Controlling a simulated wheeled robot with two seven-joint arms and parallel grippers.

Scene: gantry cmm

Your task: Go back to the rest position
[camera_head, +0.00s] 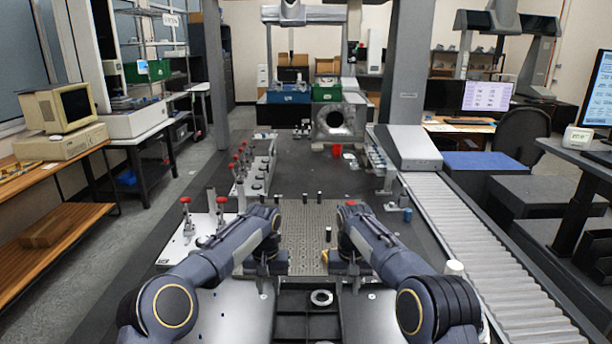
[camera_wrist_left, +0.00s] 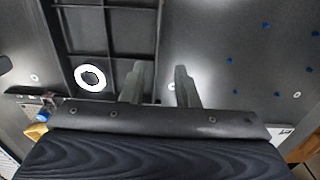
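My left gripper (camera_head: 264,284) hangs over the front plate, left of the black divided tray (camera_head: 292,338). In the left wrist view its two fingers (camera_wrist_left: 160,84) stand apart with nothing between them. My right gripper (camera_head: 355,284) is above the plate to the right of the tray; its fingers are small and partly hidden by the wrist, so I cannot tell if it is open. A silver ring (camera_head: 321,297) lies in one tray compartment; it also shows in the left wrist view (camera_wrist_left: 77,77). Neither gripper visibly touches the tray.
A perforated plate (camera_head: 305,225) with several small black pins lies beyond the grippers. Red-topped clamps (camera_head: 240,160) stand to the left. A roller conveyor (camera_head: 480,240) runs along the right. A white cup-like cylinder (camera_head: 454,268) is beside my right arm. A large machined housing (camera_head: 340,122) stands further back.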

